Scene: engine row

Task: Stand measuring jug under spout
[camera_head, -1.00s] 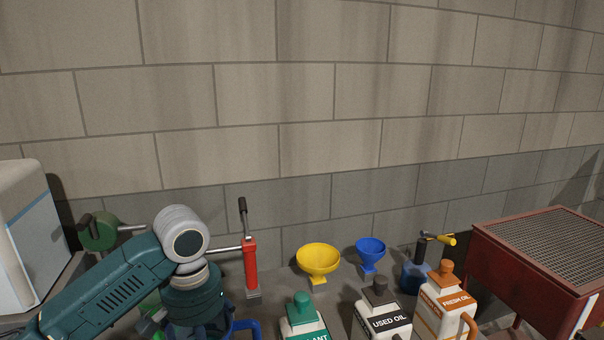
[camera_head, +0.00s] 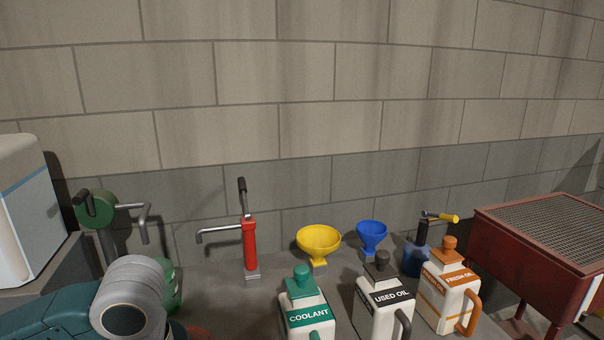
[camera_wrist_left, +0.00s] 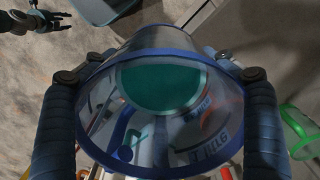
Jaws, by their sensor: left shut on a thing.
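The measuring jug is clear with a blue rim (camera_wrist_left: 118,155) and fills the middle of the left wrist view. My left gripper (camera_wrist_left: 160,80) is shut on it, one finger at each side. In the head view only my left arm shows at the bottom left; the gripper and jug are out of sight. A red pump (camera_head: 250,247) has a grey spout (camera_head: 212,232) pointing left, and a green pump (camera_head: 100,210) has a spout (camera_head: 143,220) pointing right. My right gripper (camera_wrist_left: 40,18) shows small at the wrist view's top left, its fingers apart.
Coolant (camera_head: 308,315), used oil (camera_head: 383,305) and fresh oil (camera_head: 448,300) jugs stand on the bench's right. Behind them are a yellow funnel (camera_head: 319,241), a blue funnel (camera_head: 371,235) and a blue can (camera_head: 415,261). A red grated stand (camera_head: 520,275) is far right.

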